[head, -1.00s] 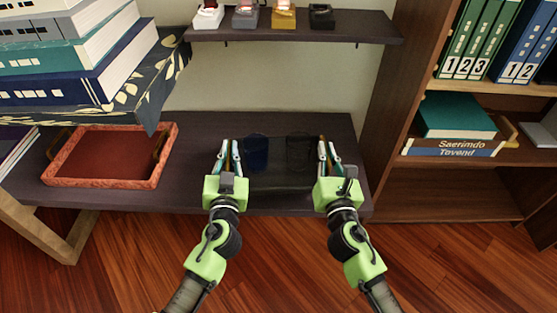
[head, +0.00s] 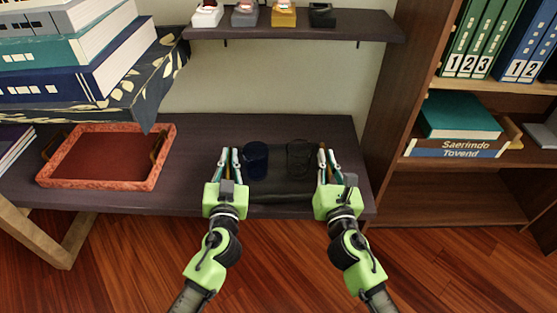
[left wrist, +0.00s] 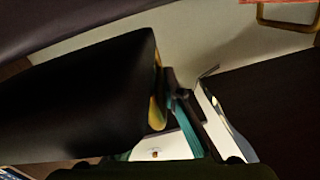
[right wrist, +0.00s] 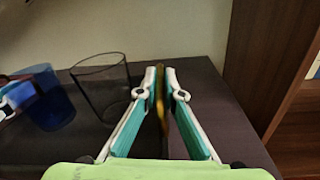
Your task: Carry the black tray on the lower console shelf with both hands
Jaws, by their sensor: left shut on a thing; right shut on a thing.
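The black tray (head: 280,197) is between my two grippers at the front of the dark lower console shelf (head: 190,190); it blends into the shelf, and I cannot tell whether it touches it. A dark blue cup (head: 255,161) and a dark see-through glass (head: 299,160) stand upright on it. My left gripper (head: 230,153) is shut at the tray's left side, on a gold handle (left wrist: 157,95). My right gripper (head: 327,155) is shut on the right gold handle (right wrist: 161,98). The tray's dark surface (left wrist: 80,95) fills the left of the left wrist view.
A red tray (head: 100,158) lies on the shelf to the left, with bare shelf between. A small upper shelf (head: 290,28) with small items hangs above. A bookcase (head: 395,110) stands close on the right. Stacked books (head: 75,55) are at upper left.

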